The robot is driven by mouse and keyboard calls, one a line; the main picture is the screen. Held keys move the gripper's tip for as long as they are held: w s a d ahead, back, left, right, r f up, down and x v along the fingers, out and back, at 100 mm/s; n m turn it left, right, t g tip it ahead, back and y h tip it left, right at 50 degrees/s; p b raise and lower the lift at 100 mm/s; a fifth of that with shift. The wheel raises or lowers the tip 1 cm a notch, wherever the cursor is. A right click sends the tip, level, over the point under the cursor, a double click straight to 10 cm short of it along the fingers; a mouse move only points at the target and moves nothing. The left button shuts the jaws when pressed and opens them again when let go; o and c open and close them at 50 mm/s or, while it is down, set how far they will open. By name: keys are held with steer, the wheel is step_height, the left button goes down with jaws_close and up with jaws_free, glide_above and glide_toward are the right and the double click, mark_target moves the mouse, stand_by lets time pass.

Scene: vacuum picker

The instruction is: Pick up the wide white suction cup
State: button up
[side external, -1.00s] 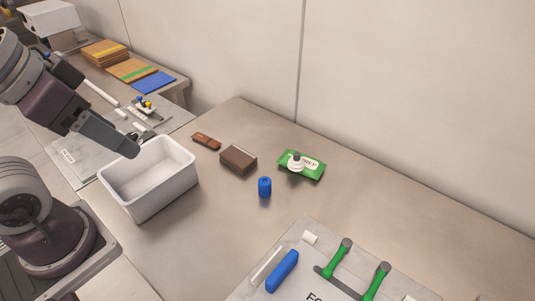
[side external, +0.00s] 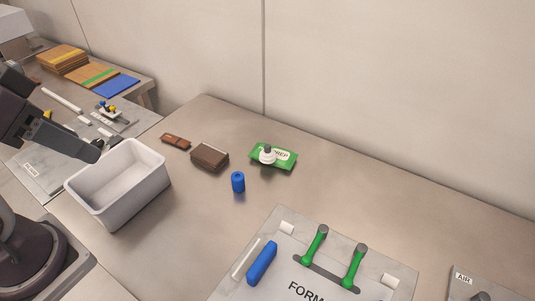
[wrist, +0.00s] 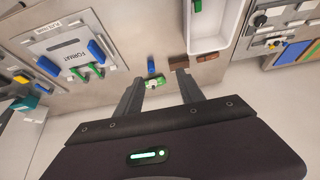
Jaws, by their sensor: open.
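The wide white suction cup (side external: 267,157), with a dark grey fitting on top, sits on a green packet (side external: 287,160) on the steel table. In the wrist view the green packet (wrist: 153,85) shows between my fingers, with something white on it too small to make out. My gripper (wrist: 159,77) is open and empty, its two fingers spread apart. In the side view my gripper (side external: 93,150) is at the left, by the far-left rim of the white bin, well away from the cup. Its fingers are hard to separate there.
A blue cylinder (side external: 238,182), a brown block (side external: 210,157) and a flat reddish-brown bar (side external: 175,141) lie between the white bin (side external: 118,205) and the packet. A format plate (side external: 275,235) with green handles stands in front. The table right of the packet is clear.

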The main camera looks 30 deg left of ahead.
steer(key=w+d+f+n+g+h, duration=0.1)
steer(key=w+d+n+g+h, duration=0.4)
steer(key=w, duration=0.4)
steer(key=n+t+h, duration=0.1)
steer(key=n+h, duration=0.5)
steer(key=n, duration=0.5)
glide_toward(268, 146)
steer(key=s+d+r, duration=0.6)
steer(key=s+r, duration=0.1)
steer(key=s, duration=0.1)
steer(key=w+a+f+n+t, duration=0.1)
steer(key=w+f+n, duration=0.1)
steer(key=f, duration=0.1)
steer(key=w+a+f+n+t+h, duration=0.1)
steer(key=w+f+n, duration=0.1)
steer(key=f, duration=0.2)
steer(key=w+a+f+n+t, duration=0.1)
steer(key=w+f+n, duration=0.1)
steer(key=f, duration=0.1)
steer(key=shift+w+a+f+n+t+h, duration=0.25)
steer(key=shift+a+f+n+t+h, duration=0.05)
steer(key=shift+f+n+t, duration=0.1)
steer(key=x, duration=0.6)
steer(key=shift+w+d+f, duration=0.15)
steer(key=shift+w+d, duration=0.05)
steer(key=shift+w, duration=0.1)
jaws_close()
